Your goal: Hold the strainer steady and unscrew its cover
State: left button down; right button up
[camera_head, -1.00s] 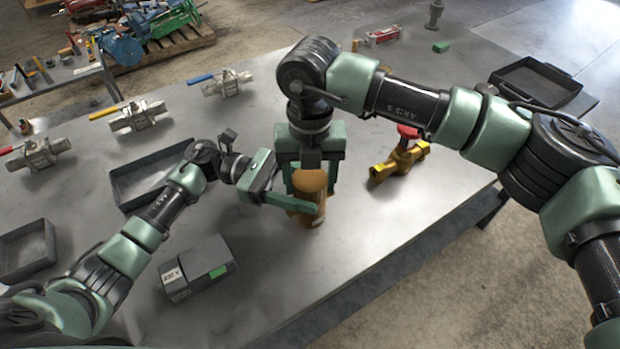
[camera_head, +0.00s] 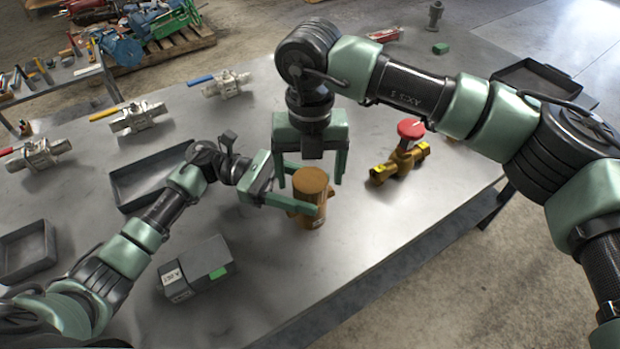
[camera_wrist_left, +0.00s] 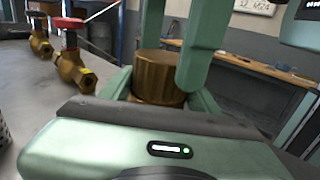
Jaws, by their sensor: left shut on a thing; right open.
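The strainer (camera_head: 309,212) is a bronze-brown body standing upright on the grey table, with its round cover (camera_head: 311,181) on top. My left gripper (camera_head: 300,205) is shut around the strainer's body from the left. In the left wrist view the cover (camera_wrist_left: 158,72) shows as a ribbed bronze cylinder between green fingers. My right gripper (camera_head: 311,178) is open above the strainer, pointing down, with one finger on each side of the cover and clear of it. The lower strainer body is partly hidden by the left fingers.
A brass valve with a red handwheel (camera_head: 411,130) stands to the right. A grey box with a green label (camera_head: 200,268) lies front left. Empty dark trays (camera_head: 122,191) (camera_head: 28,262) lie left, and several lever valves (camera_head: 138,119) stand behind. The table's front edge is close.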

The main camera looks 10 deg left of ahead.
notch_tip(320, 180, up, 2)
jog(key=shift+r, duration=0.1)
jog(key=shift+c, duration=0.5)
notch_tip(320, 180, up, 3)
jog(key=m, duration=0.3)
notch_tip(320, 180, down, 8)
jog(key=shift+r, duration=0.15)
jog(key=c, duration=1.4)
jog(key=n, duration=0.3)
jog(key=shift+c, duration=0.2)
